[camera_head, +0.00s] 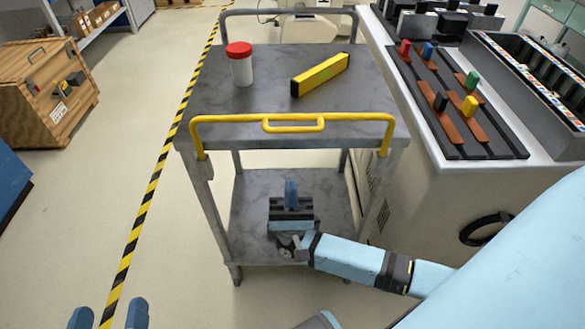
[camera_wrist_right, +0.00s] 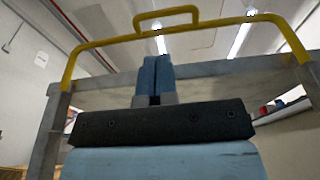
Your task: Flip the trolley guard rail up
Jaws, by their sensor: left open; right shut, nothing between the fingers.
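The grey trolley (camera_head: 225,105) stands in front of me with a top and a lower shelf. Its yellow guard rail (camera_head: 225,118) spans the near end and rises above the top's near edge, its legs fixed at the two near corners. A small loop handle (camera_head: 293,131) sits mid-bar and sticks out toward me. In the right wrist view, from below, the rail (camera_wrist_right: 100,47) shows above the trolley's edge. My right gripper (camera_head: 291,183) is shut and empty, below and apart from the rail; its fingertips show in the wrist view (camera_wrist_right: 156,68). My left gripper (camera_head: 109,314) is open at bottom left, far from the trolley.
A white jar with a red lid (camera_head: 242,70) and a yellow-black bar (camera_head: 320,75) lie on the trolley top. A workbench (camera_head: 470,200) with coloured parts stands close on the right. A wooden crate (camera_head: 45,95) is at left. The floor left of the trolley is clear.

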